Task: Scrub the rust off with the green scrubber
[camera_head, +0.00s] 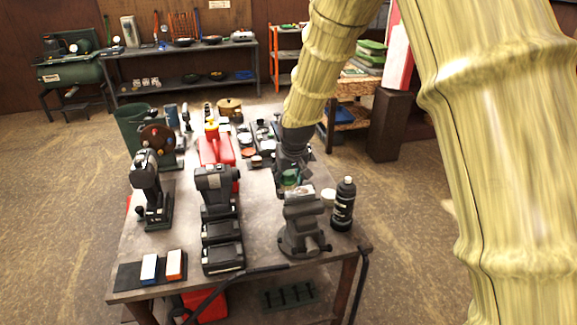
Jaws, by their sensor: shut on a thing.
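My gripper (290,172), dark grey at the end of my yellowish arm, reaches down over the right part of the workbench (265,215). It is shut on a small green thing that appears to be the green scrubber (290,180); my gripper and arm hide part of it. The scrubber is just above or against a flat greyish piece (305,194) at the top of the dark bench vise (301,222). I cannot tell whether they touch. Rust is too small to make out on that piece.
A black bottle (343,205) stands right of the vise, with a small pale round tin (328,197) close by. Black power tools (217,185) and a red can (214,148) stand to the left. Two blocks (174,265) lie at the front left.

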